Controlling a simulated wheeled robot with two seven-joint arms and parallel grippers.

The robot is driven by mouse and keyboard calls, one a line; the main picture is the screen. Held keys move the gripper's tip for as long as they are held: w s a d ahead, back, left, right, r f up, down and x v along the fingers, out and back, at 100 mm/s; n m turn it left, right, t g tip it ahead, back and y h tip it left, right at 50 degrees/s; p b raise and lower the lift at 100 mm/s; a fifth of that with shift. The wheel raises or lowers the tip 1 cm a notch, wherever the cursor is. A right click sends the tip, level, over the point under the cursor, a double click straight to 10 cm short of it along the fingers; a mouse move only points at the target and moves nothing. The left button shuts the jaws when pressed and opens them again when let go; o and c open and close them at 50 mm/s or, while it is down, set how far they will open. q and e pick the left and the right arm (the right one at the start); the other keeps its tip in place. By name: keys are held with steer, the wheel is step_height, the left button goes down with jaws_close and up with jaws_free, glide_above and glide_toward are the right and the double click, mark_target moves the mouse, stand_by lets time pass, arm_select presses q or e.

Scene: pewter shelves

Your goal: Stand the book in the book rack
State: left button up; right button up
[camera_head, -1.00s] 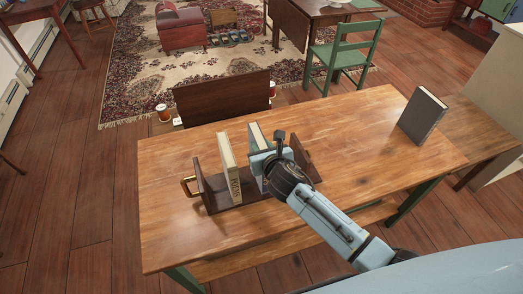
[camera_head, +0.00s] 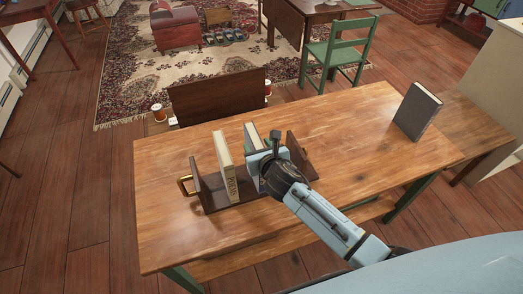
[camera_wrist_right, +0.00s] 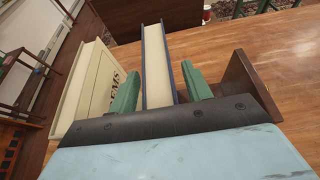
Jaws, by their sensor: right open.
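The wooden book rack (camera_head: 223,203) stands on the table, with a brass handle at its left end. A cream book (camera_head: 227,166) stands in it; it also shows at the left of the wrist view (camera_wrist_right: 93,88). A thin book with blue covers (camera_head: 252,137) stands to its right in the rack. My right gripper (camera_head: 259,150) is open, its green fingers on either side of this blue book (camera_wrist_right: 157,65), as the wrist view shows. The blue book's lower part is hidden by my gripper. A dark grey book (camera_head: 417,112) stands upright, apart, at the table's right end. My left gripper is out of view.
The wooden table (camera_head: 350,130) is clear between the rack and the grey book. A dark wooden chair back (camera_head: 220,95) stands close behind the table. A green chair (camera_head: 335,55) is farther back.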

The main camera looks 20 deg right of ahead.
steer(key=p+v, duration=0.1)
steer(key=v, duration=1.1)
steer(key=shift+p, duration=0.3)
